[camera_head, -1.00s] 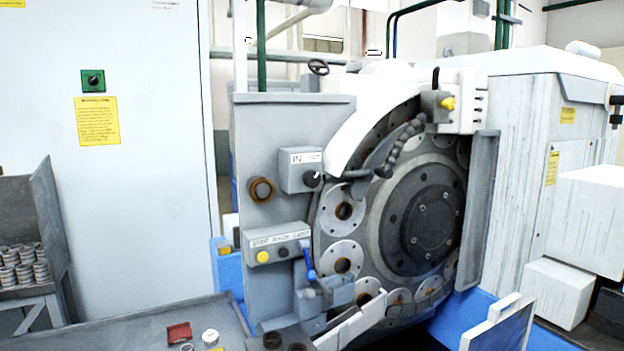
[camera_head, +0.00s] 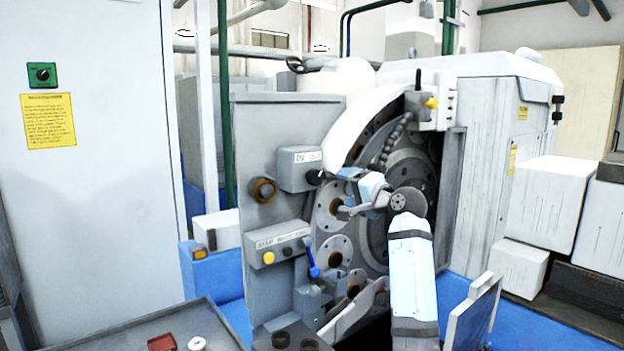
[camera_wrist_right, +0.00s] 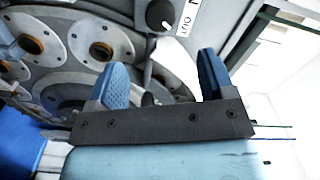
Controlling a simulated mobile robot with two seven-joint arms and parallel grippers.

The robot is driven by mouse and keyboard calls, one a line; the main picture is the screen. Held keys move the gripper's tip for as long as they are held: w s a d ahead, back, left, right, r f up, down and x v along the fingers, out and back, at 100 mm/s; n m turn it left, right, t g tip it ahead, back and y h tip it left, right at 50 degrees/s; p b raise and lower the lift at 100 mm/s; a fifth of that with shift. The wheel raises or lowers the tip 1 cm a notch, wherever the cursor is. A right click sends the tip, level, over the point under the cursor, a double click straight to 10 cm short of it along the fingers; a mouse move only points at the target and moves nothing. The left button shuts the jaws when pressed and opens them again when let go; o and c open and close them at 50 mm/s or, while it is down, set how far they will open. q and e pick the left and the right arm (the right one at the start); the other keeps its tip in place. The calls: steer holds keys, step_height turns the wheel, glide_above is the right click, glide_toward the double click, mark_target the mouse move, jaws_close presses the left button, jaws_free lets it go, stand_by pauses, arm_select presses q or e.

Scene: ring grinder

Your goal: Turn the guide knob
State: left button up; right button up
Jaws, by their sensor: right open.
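The guide knob is a small black knob (camera_head: 314,177) with a white mark, on the lower right of the grey box (camera_head: 298,170) labelled IN and OUT. In the right wrist view the knob (camera_wrist_right: 160,15) shows at the top, beyond the fingertips and roughly between them sideways. My right gripper (camera_head: 341,192) is just right of the box and slightly lower than the knob. Its two blue fingers (camera_wrist_right: 163,62) are apart with nothing held, and no contact with the knob shows. My left gripper is not in view.
The machine's large disc with round plates (camera_head: 335,252) lies behind my right gripper. A lower panel (camera_head: 280,245) has a yellow button (camera_head: 268,258) and a blue-handled lever (camera_head: 312,265). A grey table (camera_head: 130,335) with a red block (camera_head: 161,343) is at the bottom left.

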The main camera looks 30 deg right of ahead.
mark_target(318, 177)
steer(key=w+p, duration=0.1)
steer(key=w, duration=0.3)
steer(key=w+p, duration=0.1)
steer(key=w, duration=0.3)
steer(key=w+p, duration=0.1)
steer(key=w, duration=0.3)
steer(key=shift+w+a+r+p, duration=0.2)
steer(key=shift+a+p, duration=0.1)
steer(key=shift+p, duration=0.1)
steer(key=shift+w+a+f, duration=0.1)
steer(key=shift+w+f, duration=0.05)
steer(key=shift+w, duration=0.5)
steer(key=c, duration=0.9)
